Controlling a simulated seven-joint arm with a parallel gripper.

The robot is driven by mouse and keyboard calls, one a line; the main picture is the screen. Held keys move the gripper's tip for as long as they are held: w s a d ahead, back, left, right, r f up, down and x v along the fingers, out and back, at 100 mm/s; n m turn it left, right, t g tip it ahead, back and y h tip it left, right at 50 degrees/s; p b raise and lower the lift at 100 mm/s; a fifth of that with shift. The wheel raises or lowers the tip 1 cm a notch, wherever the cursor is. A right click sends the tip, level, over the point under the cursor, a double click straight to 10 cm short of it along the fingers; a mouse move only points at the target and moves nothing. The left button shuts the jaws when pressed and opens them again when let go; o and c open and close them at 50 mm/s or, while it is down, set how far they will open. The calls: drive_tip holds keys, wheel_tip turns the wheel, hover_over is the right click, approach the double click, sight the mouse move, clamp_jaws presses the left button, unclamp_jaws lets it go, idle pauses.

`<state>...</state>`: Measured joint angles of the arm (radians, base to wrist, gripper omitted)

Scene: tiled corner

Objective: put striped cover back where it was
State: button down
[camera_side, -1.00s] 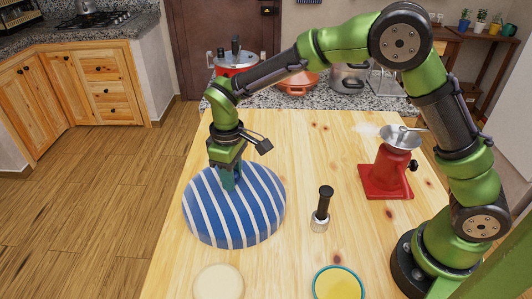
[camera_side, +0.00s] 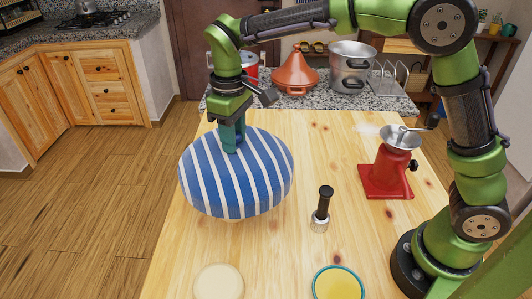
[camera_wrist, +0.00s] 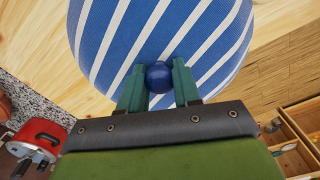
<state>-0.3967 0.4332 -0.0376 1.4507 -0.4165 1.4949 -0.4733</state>
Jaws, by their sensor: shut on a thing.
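The striped cover (camera_side: 236,188) is a round blue dome with white stripes. It is tilted and held up above the wooden table, left of the table's middle. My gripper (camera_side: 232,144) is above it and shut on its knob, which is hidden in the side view. In the wrist view, the gripper's two green fingers (camera_wrist: 159,88) close on the round blue knob (camera_wrist: 158,77), and the striped cover (camera_wrist: 120,38) fills the upper middle. Whatever lies beneath the cover is hidden.
Behind on a granite counter stand an orange tagine (camera_side: 296,73), steel pots (camera_side: 351,68) and a rack (camera_side: 391,79).

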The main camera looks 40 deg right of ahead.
drive_tip(key=d+r+m, duration=0.8)
drive_tip(key=d+r, duration=0.4)
drive_tip(key=d, duration=0.4)
drive_tip(key=shift+d+r, duration=0.35)
drive_tip(key=shift+r, duration=0.05)
drive_tip(key=shift+s, duration=0.1)
drive_tip(key=a+f+n, duration=0.2)
drive_tip(key=a+f, duration=0.2)
drive_tip(key=a, duration=0.2)
drive_tip(key=a+f+n, duration=0.3)
drive_tip(key=a+f, duration=0.2)
drive_tip(key=a+f+n, duration=0.3)
drive_tip(key=a+f, duration=0.1)
drive_tip(key=a, duration=0.2)
drive_tip(key=shift+a+f, duration=0.2)
drive_tip(key=shift+a, duration=0.15)
drive_tip(key=shift+w+f+n, duration=0.1)
drive_tip(key=shift+w+n, duration=0.3)
drive_tip(key=shift+n, duration=0.1)
drive_tip(key=shift+f, duration=4.8)
drive_tip(key=shift+f, duration=0.15)
